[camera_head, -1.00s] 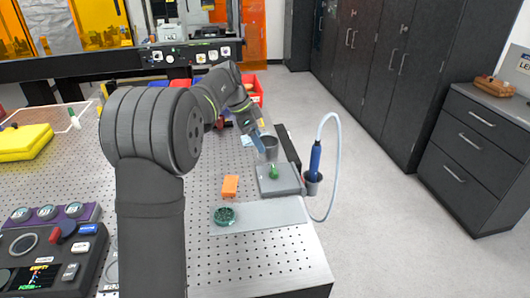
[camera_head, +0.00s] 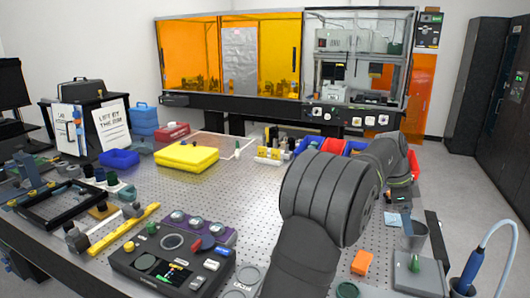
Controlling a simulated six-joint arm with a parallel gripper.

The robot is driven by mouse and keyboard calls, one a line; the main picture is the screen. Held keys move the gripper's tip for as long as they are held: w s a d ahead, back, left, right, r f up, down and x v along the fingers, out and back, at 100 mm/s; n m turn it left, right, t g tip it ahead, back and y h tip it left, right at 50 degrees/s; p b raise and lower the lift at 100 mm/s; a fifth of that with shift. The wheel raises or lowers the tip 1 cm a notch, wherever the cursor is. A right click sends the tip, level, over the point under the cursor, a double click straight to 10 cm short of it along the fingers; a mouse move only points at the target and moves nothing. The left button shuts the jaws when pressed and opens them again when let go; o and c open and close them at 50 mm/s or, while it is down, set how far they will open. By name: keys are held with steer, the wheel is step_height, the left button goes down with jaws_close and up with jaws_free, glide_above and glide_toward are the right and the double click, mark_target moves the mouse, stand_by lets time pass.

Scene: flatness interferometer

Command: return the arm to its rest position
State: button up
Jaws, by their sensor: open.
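My arm rises from the bottom of the view, bends at a large dark joint and reaches to the right over the perforated table (camera_head: 262,200). My gripper (camera_head: 406,222) points down at the right side of the table, just above or beside a grey cup (camera_head: 417,238). It is small in the picture and partly blends with the cup. It is open, and I see nothing held in it. The arm is stretched out rather than folded.
An orange block (camera_head: 361,262), a green dish (camera_head: 347,290) and a grey plate (camera_head: 425,275) lie near the gripper. A blue tool (camera_head: 470,270) stands at the right edge. A control box (camera_head: 172,260) and yellow pad (camera_head: 187,156) are left; an amber-windowed enclosure (camera_head: 200,55) stands behind.

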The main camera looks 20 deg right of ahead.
mark_target(417, 261)
steer(key=x, duration=1.4)
steer(key=shift+s+d+f, duration=0.1)
steer(key=shift+d+f, duration=0.05)
steer(key=shift+f, duration=0.1)
steer(key=v, duration=1.7)
steer(key=x, duration=1.7)
steer(key=shift+s+f, duration=0.1)
steer(key=shift+f, duration=0.05)
steer(key=shift+n+h, duration=0.4)
steer(key=shift+n, duration=0.5)
steer(key=n+t, duration=0.1)
steer(key=n, duration=0.2)
steer(key=n+t, duration=0.1)
steer(key=n, duration=0.2)
steer(key=shift+s+n+t+h, duration=0.15)
steer(key=shift+n+t+h, duration=0.15)
steer(key=shift+t+h, duration=0.1)
steer(key=shift+s+n+t, duration=0.1)
steer(key=shift+n+t, duration=0.8)
steer(key=shift+n, duration=1.2)
steer(key=shift+n+t+y, duration=0.6)
steer(key=shift+n+t, duration=0.1)
steer(key=shift+n, duration=1.5)
